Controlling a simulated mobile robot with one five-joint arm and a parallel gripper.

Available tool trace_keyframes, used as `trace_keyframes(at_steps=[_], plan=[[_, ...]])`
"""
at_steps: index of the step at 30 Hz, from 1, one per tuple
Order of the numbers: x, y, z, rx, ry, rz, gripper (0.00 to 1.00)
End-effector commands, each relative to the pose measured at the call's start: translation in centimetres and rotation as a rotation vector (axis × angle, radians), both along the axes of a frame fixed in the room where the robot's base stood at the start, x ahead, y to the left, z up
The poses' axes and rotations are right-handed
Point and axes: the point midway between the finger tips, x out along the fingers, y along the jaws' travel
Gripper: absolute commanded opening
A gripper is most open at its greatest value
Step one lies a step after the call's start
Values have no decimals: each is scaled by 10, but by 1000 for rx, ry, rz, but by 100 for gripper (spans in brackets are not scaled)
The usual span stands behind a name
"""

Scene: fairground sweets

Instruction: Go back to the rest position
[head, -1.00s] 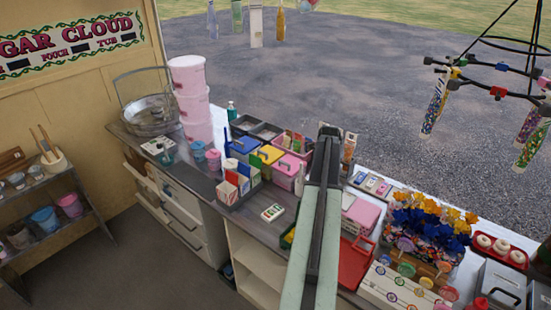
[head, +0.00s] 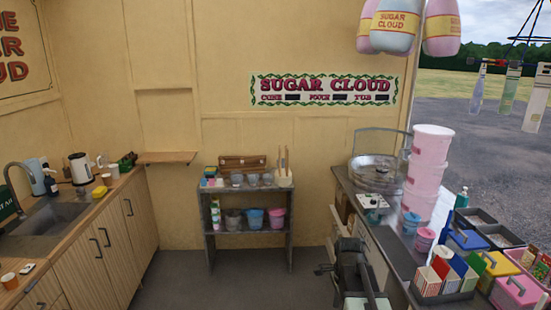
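My arm (head: 352,272) shows at the bottom of the head view, drawn in low in front of the counter's drawers. A small dark part at its left side (head: 325,269) looks like my gripper, but it is too small and dark to make out the fingers. I cannot tell whether it is open or shut. Nothing can be seen held in it.
A shelf rack (head: 248,189) with buckets stands against the back wall. A sink counter (head: 95,228) is at the left. The sweets counter at the right carries a metal floss bowl (head: 374,172), pink tubs (head: 428,170) and colored boxes. The middle floor (head: 215,285) is clear.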

Motion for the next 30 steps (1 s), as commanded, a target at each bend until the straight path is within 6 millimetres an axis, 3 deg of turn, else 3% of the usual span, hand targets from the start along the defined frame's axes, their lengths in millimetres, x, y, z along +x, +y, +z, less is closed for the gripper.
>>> trace_keyframes(at_steps=[1,4,9,13,18,30], plan=[[-16,38,-12,0,0,200,36],[-37,78,-16,0,0,574,36],[-61,83,-14,0,0,1079,36],[-63,82,-14,1,1,1367,36],[-62,82,-14,1,1,1523,36],[-62,81,-14,1,1,1527,36]])
